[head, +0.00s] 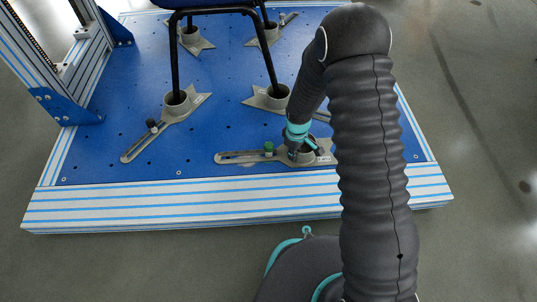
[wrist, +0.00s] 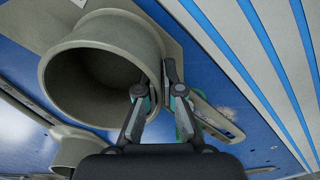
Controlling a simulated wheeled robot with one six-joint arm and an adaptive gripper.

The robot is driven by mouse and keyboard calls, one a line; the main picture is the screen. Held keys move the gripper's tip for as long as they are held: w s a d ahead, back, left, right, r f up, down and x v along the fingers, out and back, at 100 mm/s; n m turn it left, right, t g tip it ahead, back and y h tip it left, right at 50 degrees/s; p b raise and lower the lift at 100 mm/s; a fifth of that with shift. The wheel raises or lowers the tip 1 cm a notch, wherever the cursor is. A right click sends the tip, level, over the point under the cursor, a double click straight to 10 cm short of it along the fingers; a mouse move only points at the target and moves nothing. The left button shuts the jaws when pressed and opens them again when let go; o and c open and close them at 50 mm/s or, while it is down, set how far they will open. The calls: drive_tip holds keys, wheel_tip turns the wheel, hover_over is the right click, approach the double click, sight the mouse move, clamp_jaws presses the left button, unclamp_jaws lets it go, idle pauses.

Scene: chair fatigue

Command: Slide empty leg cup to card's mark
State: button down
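The empty leg cup (head: 309,154) is a grey ring on a slotted plate near the front edge of the blue bed; no chair leg stands in it. It fills the upper left of the wrist view (wrist: 72,50), its hollow facing the camera. My gripper (head: 296,153) is down at this cup. In the wrist view, its fingers (wrist: 155,88) straddle the cup's wall, one inside and one outside. I cannot tell whether both touch the wall. A green knob (head: 269,147) sits on the plate's slot, left of the cup. A card with a mark is not clearly visible.
A chair's black legs (head: 175,55) stand in other grey cups (head: 176,103) behind. A black knob (head: 151,124) is on the left plate. A striped front rail (head: 200,208) edges the blue bed (head: 100,150). A striped post (head: 60,65) rises at left.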

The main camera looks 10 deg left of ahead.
drive_tip(key=shift+w+d, duration=0.35)
drive_tip(key=shift+d, duration=0.9)
drive_tip(key=shift+w+d, duration=0.4)
drive_tip(key=shift+d, duration=0.9)
drive_tip(key=shift+w+d, duration=0.35)
drive_tip(key=shift+d, duration=0.9)
drive_tip(key=c, duration=1.4)
unclamp_jaws()
drive_tip(key=shift+o, duration=0.2)
drive_tip(key=shift+r, duration=0.1)
wheel_tip(320, 180, up, 6)
drive_tip(key=p, duration=0.3)
drive_tip(key=shift+p, duration=0.3)
